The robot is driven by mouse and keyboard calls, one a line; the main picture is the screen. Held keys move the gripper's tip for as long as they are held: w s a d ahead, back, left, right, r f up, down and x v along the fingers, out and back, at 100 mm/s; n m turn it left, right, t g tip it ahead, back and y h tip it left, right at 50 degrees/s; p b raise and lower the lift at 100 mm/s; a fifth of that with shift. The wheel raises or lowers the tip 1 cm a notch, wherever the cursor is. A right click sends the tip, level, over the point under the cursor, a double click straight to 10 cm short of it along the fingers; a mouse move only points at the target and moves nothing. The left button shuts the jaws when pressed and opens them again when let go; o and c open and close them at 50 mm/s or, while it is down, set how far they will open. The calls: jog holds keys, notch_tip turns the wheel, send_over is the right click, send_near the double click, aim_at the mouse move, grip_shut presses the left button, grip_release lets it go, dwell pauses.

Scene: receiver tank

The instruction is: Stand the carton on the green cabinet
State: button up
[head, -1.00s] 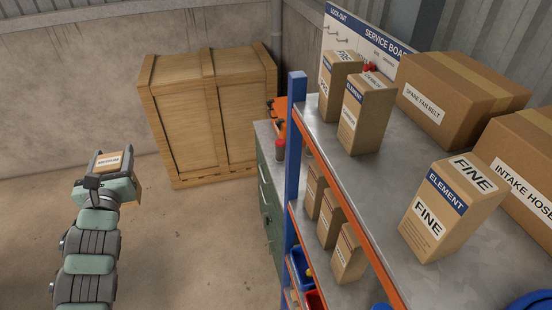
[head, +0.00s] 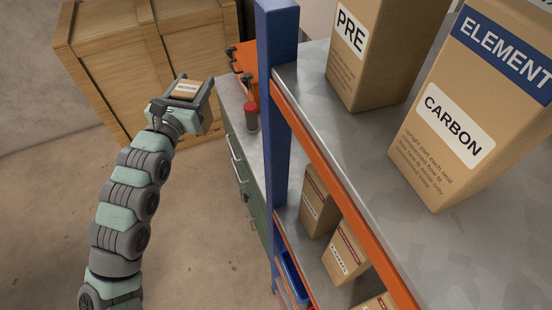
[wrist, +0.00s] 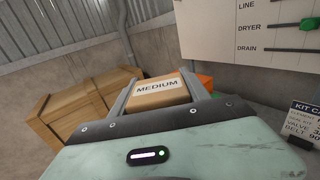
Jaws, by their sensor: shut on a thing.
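My gripper (head: 190,88) is shut on a small brown carton (head: 187,90) and holds it up in the air, left of the green cabinet. In the wrist view the carton (wrist: 160,91) sits between the two fingers, with a white label reading MEDIUM facing the camera. The green cabinet (head: 240,165) stands behind the blue post, with drawer handles on its front and a grey top. Much of its top is hidden by the post and shelf.
A red-capped jar (head: 251,117) and an orange case (head: 243,60) are on the cabinet top. A blue rack post (head: 279,90) and orange-edged shelf with cartons (head: 445,120) stand right. A wooden crate (head: 120,60) stands behind my gripper.

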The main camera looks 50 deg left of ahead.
jog(key=w+d+f+m+t+h+b, duration=0.25)
jog(key=w+d+h+b, duration=0.25)
jog(key=w+d, duration=0.45)
jog(key=w+d+f+m+t+h+b, duration=0.1)
jog(key=w+d+f+m+h+b, duration=0.3)
jog(key=w+d, duration=0.55)
notch_tip(320, 180, down, 18)
jog(key=w+a+b, duration=0.1)
jog(key=a+b, duration=0.1)
jog(key=b, duration=0.3)
jog(key=shift+w, duration=0.1)
jog(key=shift+d+f, duration=0.1)
jog(key=shift+f, duration=0.1)
jog(key=o, duration=1.6)
jog(key=shift+r, duration=0.1)
jog(key=shift+c, duration=0.2)
jog(key=s+d, duration=0.1)
jog(key=s, duration=1.1)
jog(key=shift+p, duration=0.35)
